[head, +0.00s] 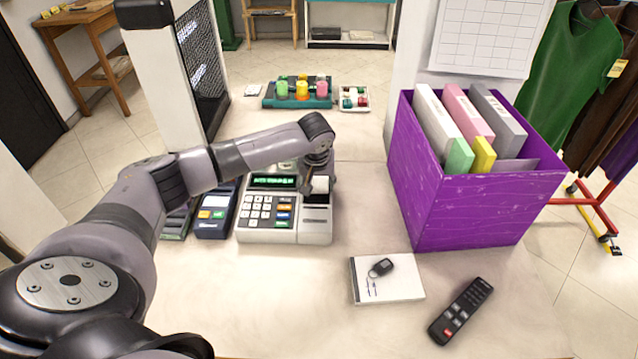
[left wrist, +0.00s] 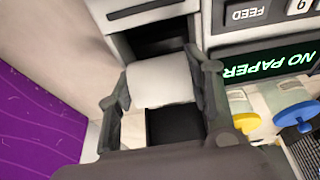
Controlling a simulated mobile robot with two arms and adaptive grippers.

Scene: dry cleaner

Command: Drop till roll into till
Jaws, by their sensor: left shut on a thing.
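The till (head: 268,213) stands on the counter, with a keypad and a lit green display. In the left wrist view its display (left wrist: 268,65) reads "NO PAPER", and a dark open paper slot (left wrist: 160,38) shows beside it. My left gripper (head: 319,187) is over the till's right part, pointing down. It is shut on the white till roll (head: 320,184), which also shows between the fingers in the left wrist view (left wrist: 161,80). The roll is at the opening; I cannot tell whether it touches the till. My right gripper is not in view.
A purple box (head: 465,205) with several binders stands right of the till. A card terminal (head: 216,212) is close on the till's left. A white pad (head: 387,280) with a key fob and a black remote (head: 461,310) lie in front. The counter's front middle is clear.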

